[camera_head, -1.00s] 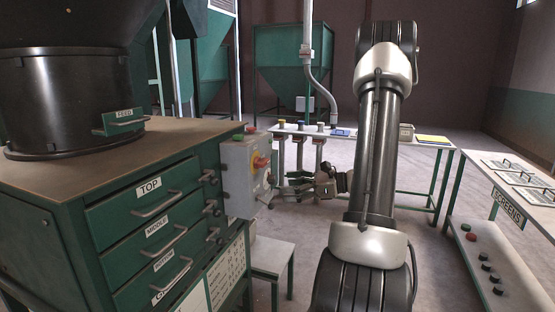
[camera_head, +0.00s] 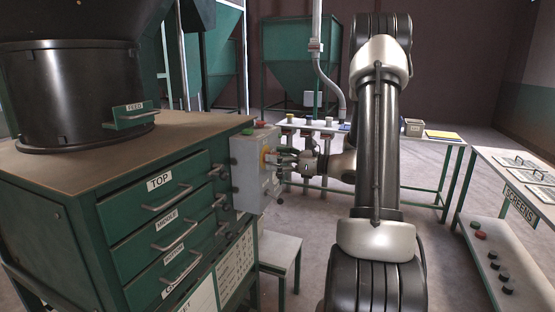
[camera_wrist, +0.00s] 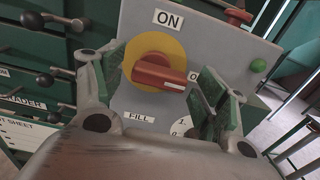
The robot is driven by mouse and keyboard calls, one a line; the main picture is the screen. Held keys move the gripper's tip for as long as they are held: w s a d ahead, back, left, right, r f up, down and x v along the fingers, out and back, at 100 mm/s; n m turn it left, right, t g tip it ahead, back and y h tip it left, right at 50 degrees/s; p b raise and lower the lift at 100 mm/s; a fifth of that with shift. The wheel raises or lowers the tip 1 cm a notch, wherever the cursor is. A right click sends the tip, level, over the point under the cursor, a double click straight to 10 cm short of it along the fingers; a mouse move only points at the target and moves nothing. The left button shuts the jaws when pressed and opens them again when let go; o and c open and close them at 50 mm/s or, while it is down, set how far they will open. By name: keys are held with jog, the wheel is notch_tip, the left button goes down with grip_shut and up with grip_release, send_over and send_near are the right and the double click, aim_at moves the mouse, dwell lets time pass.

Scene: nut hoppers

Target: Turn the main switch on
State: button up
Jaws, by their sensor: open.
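The main switch (camera_wrist: 158,72) is a red rotary handle on a round yellow plate, on a grey control box (camera_head: 246,172) at the cabinet's right side. In the wrist view an "ON" label (camera_wrist: 169,20) sits above it, and a partly hidden label starting with "O" is to its right. The handle lies roughly sideways, tilting slightly down to the right. My gripper (camera_wrist: 158,84) is open, with one finger on each side of the handle. I cannot tell whether the fingers touch it. In the head view my gripper (camera_head: 284,160) is at the box front, partly covering the switch.
A "FILL" label (camera_wrist: 139,117) is below the switch. Black-knobbed levers (camera_wrist: 45,79) stick out at the left. A small stool (camera_head: 280,250) stands below the box.

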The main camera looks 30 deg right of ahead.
jog(key=c, duration=1)
jog(key=shift+n, duration=0.4)
jog(key=shift+s+a+r+n, duration=0.1)
jog(key=shift+n, duration=2.75)
jog(key=shift+s+a+r+n, duration=0.1)
jog(key=shift+n, duration=2.7)
jog(key=shift+a+r+n, duration=0.1)
jog(key=shift+n, duration=2.75)
